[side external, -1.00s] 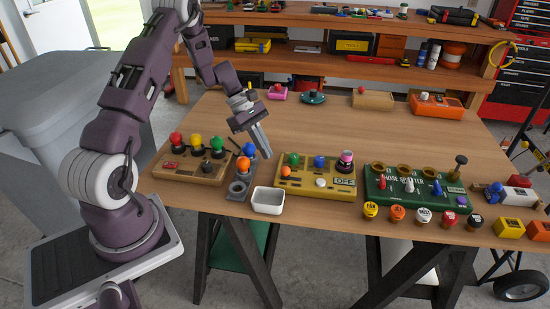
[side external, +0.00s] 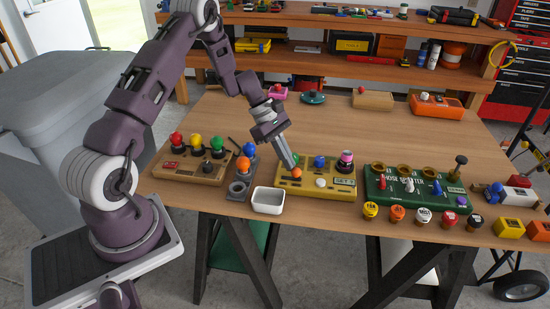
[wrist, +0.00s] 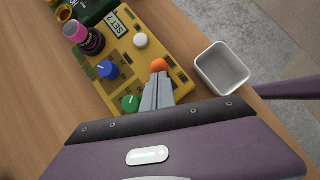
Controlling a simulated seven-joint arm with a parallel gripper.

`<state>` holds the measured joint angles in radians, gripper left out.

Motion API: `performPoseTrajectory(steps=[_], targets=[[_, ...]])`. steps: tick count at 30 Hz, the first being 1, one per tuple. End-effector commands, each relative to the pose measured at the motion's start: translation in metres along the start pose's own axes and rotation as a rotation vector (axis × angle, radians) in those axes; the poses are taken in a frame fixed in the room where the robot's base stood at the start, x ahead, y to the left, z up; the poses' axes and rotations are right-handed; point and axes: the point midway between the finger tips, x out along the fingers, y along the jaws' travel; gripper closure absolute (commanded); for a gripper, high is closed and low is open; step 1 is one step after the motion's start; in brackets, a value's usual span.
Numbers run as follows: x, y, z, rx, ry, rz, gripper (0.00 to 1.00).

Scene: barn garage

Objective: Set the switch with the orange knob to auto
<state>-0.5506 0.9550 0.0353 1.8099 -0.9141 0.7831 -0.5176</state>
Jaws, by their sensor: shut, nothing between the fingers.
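The yellow switch box (side external: 320,190) lies on the workbench and carries the orange knob (side external: 296,173). In the wrist view the orange knob (wrist: 159,65) is a round ball at the near edge of the box. My gripper (side external: 293,166) is shut and empty, its fingertips right at the orange knob. In the wrist view my gripper's fingertips (wrist: 159,77) meet or nearly meet the knob; contact is hard to tell. The small display (wrist: 115,22) seems to read "SET" plus a character I cannot make out.
The yellow box also has a green knob (wrist: 130,103), a blue knob (wrist: 108,70), a white button (wrist: 140,40) and a pink-and-black knob (wrist: 83,37). A white tray (side external: 268,208) stands close by. A grey panel (side external: 240,190) has another orange ball. A green box (side external: 400,196) is to the right.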

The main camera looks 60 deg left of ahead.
Motion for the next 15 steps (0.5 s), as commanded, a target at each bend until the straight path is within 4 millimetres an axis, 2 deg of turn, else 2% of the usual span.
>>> performPoseTrajectory(steps=[10,15], targets=[[-0.001,0.000,0.001,0.001,-0.004,-0.001,1.00],[-0.025,0.002,-0.017,-0.001,0.000,0.004,1.00]])
